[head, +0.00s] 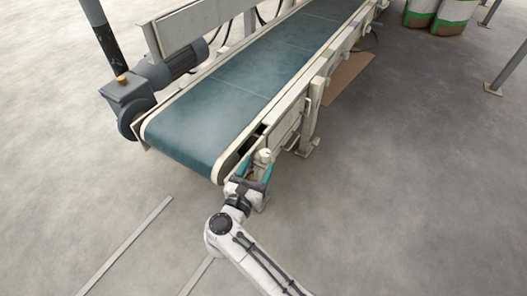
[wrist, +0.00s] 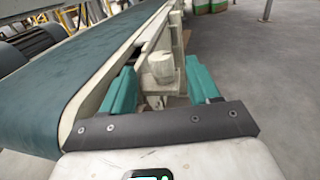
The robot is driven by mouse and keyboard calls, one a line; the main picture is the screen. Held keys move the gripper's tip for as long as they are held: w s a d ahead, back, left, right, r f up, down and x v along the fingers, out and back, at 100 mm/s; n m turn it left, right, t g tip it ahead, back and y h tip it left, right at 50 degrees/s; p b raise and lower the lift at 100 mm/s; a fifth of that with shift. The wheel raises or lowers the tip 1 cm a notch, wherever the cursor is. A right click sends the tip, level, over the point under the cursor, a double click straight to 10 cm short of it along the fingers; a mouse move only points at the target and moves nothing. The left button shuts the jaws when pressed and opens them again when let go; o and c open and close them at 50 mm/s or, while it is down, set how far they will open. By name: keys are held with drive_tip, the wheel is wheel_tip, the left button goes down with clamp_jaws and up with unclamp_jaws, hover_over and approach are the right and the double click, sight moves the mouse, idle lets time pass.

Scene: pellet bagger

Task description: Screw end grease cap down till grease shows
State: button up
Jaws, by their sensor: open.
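A pale, rounded cap (head: 263,156), which looks like the end grease cap, stands at the near right end of the conveyor frame. In the wrist view a pale cylinder (wrist: 162,65) shows beyond and between my fingers. My gripper (head: 254,169) has two teal fingers spread apart, with nothing seen held. In the wrist view my gripper (wrist: 160,72) is open, one finger on each side of the cylinder in the picture. I cannot tell whether the fingers touch it. No grease can be made out.
The conveyor's blue-green belt (head: 225,95) runs away just left of my gripper. A motor and gearbox (head: 140,92) with an orange knob sit at its left side. A cardboard sheet (head: 348,80) and white-green sacks (head: 437,14) lie further back.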

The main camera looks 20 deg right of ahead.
drive_tip(key=shift+v, duration=1.5)
